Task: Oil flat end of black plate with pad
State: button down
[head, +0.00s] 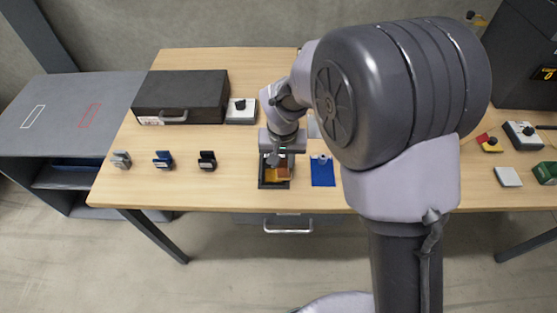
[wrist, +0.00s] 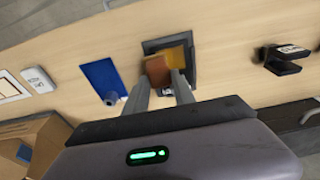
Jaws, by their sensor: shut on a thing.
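My gripper (wrist: 160,78) is shut on a brown pad (wrist: 157,69), which it holds over a dark square tray (wrist: 152,45). A yellow piece (wrist: 178,54) shows behind the pad, at the tray. In the head view the pad (head: 285,174) and the tray (head: 265,185) are below my gripper (head: 276,159); whether the pad touches the tray is not clear. The black plate piece (head: 207,160) stands left of the tray, apart from my gripper. It also shows at the right of the wrist view (wrist: 284,62); its flat end cannot be made out.
Blue (head: 163,159) and grey (head: 121,159) pieces stand left of the black one. A blue mat (head: 322,177) with a small cylinder lies right of the tray. A black case (head: 180,95) and a box with a black knob (head: 240,111) stand behind. Clear wood lies between tray and black piece.

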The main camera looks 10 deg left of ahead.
aim_at(286, 164)
jog(key=shift+w+d, duration=0.1)
jog(key=shift+d, duration=0.25)
jog(key=shift+d+r+p, duration=0.25)
jog(key=shift+r+p, duration=0.15)
jog(key=shift+r, duration=0.05)
jog(key=shift+a+r+p, duration=0.25)
jog(key=shift+r+p, duration=2.2)
jog(key=shift+r, duration=0.55)
jog(key=shift+d, duration=0.1)
